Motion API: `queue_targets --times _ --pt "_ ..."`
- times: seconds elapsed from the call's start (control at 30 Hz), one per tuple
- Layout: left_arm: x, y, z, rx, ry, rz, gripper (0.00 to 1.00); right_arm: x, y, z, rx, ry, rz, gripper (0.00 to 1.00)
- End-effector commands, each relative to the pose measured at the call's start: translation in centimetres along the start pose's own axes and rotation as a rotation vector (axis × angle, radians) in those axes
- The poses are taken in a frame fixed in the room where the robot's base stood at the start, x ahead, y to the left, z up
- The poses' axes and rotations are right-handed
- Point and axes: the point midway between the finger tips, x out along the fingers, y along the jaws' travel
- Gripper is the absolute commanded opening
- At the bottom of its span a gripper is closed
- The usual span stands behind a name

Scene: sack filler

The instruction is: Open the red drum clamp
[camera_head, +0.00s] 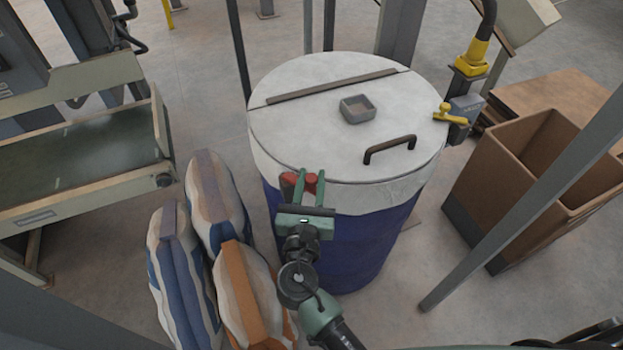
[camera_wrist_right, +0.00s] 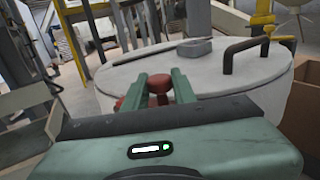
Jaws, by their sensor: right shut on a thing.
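A blue drum (camera_head: 350,245) with a round white lid (camera_head: 310,125) stands in the middle of the head view. The red clamp (camera_head: 289,180) is at the drum's near rim, partly hidden by my fingers. My right gripper (camera_head: 308,184) is at that rim, with its green fingers shut on the red clamp. In the right wrist view, the clamp's red knob (camera_wrist_right: 159,86) shows between the fingertips (camera_wrist_right: 160,90). My left gripper is not in view.
Striped sacks (camera_head: 215,200) stand on the floor left of the drum. An open brown box (camera_head: 530,165) is at the right, behind a grey post (camera_head: 520,205).

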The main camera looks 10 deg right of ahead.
Motion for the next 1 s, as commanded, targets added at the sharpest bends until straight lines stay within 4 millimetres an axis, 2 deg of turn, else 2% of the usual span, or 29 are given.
queue_targets --times 0.03,0.1,0.47,0.57,0.8,1.0 --pt "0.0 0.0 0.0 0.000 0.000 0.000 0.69 0.0 0.0 0.1 0.000 -0.002 0.000 0.32" --pt "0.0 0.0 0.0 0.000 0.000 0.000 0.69 0.0 0.0 0.1 0.000 -0.001 0.000 0.48" --pt "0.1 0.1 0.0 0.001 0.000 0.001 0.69 -0.4 0.0 -0.1 0.000 0.001 0.001 0.48" --pt "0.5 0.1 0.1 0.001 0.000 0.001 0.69 -1.5 0.0 -0.2 0.000 0.001 0.002 0.48" --pt "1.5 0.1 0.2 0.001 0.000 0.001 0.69 -5.7 0.0 -0.3 0.001 0.002 0.001 0.48" --pt "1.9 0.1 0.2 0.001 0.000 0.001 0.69 -7.6 0.0 -0.1 0.000 0.000 0.001 0.48"
